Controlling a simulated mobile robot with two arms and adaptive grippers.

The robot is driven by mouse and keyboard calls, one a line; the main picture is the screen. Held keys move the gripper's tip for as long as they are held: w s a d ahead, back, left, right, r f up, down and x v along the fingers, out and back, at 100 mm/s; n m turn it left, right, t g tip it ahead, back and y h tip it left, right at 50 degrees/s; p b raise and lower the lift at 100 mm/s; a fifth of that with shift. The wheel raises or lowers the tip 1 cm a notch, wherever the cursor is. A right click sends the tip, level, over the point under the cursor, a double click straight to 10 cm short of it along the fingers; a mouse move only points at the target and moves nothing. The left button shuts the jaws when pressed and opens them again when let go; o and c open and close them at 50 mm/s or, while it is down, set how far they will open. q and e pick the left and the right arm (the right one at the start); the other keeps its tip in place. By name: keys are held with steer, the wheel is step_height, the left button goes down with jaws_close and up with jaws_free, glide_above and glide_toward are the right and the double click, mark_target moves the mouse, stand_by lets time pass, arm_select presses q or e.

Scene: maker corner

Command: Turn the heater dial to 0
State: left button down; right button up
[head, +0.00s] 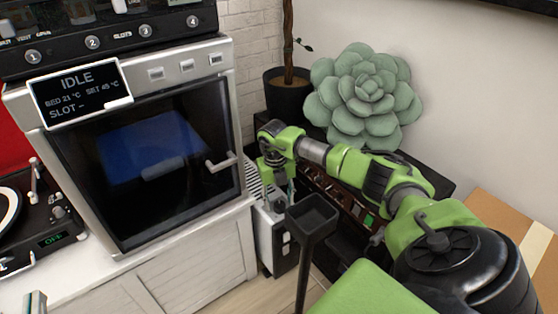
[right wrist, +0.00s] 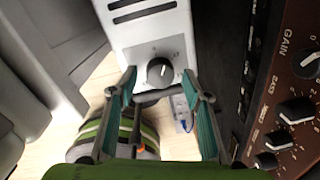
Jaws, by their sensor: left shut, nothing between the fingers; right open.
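The heater is a narrow white box (head: 272,240) on the floor beside the cabinet. Its front panel (right wrist: 125,32) fills the top middle of the right wrist view. The dark round heater dial (right wrist: 160,71) has a light pointer mark. The scale around it is too small to read. My right gripper (right wrist: 160,86) is open, its teal-padded fingers on either side of the dial in that view; contact cannot be told. In the head view the right gripper (head: 277,188) is over the heater and hides part of it. My left gripper (head: 35,303) is shut and empty at the bottom left edge.
An oven-like machine (head: 140,165) with an IDLE display stands on the white cabinet (head: 195,260) at left. A plant pot (head: 288,97) and succulent cushion (head: 365,95) are behind.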

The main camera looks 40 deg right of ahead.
steer(key=shift+f, duration=0.5)
steer(key=c, duration=1.1)
arm_select(q)
steer(key=shift+d+r+t+h, duration=0.1)
steer(key=shift+r+t+h, duration=0.25)
steer(key=shift+r, duration=0.45)
arm_select(e)
steer(key=shift+r, duration=0.1)
steer(key=n+p, duration=0.1)
steer(key=n, duration=0.3)
arm_select(q)
step_height(320, 180, down, 8)
steer(key=s+a+g+y, duration=0.1)
steer(key=g, duration=0.3)
steer(key=shift+s+a+y, duration=0.25)
steer(key=shift+s+y, duration=0.05)
steer(key=shift+y, duration=0.05)
arm_select(e)
steer(key=shift+n, duration=1)
